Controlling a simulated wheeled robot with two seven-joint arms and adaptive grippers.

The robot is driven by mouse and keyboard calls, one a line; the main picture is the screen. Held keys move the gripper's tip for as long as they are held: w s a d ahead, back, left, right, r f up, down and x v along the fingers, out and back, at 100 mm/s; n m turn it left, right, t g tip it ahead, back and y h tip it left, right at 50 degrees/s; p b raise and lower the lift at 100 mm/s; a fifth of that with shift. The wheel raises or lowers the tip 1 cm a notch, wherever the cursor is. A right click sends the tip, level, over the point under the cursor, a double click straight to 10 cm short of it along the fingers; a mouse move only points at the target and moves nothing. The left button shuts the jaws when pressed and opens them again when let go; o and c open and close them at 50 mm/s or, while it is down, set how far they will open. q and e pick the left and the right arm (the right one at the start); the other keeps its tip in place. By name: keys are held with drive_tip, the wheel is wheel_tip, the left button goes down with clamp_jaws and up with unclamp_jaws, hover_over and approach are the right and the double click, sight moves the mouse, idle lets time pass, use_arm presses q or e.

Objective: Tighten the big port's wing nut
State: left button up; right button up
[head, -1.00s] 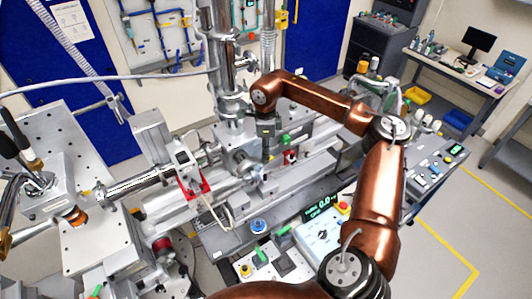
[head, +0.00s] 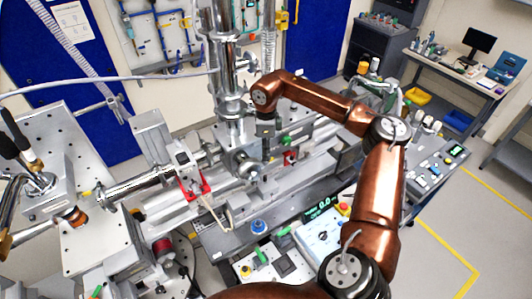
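My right gripper (head: 267,150) points down from the copper wrist, in the middle of the head view beside the steel vacuum column. Its dark body shows, but its fingertips are small and merge with the metal behind them, so I cannot tell whether they are open or shut. A round steel port (head: 245,165) on the chamber below the column is just left of the gripper. I cannot tell whether this is the big port. No wing nut can be made out; it is too small or hidden by the gripper. My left gripper is not seen.
The vertical steel column (head: 228,80) stands close left of my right wrist. A red bracket (head: 195,190) is on the beamline at left. Yellow-lined floor at right is clear.

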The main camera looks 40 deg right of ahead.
wheel_tip(320, 180, up, 12)
idle(0.4)
idle(0.5)
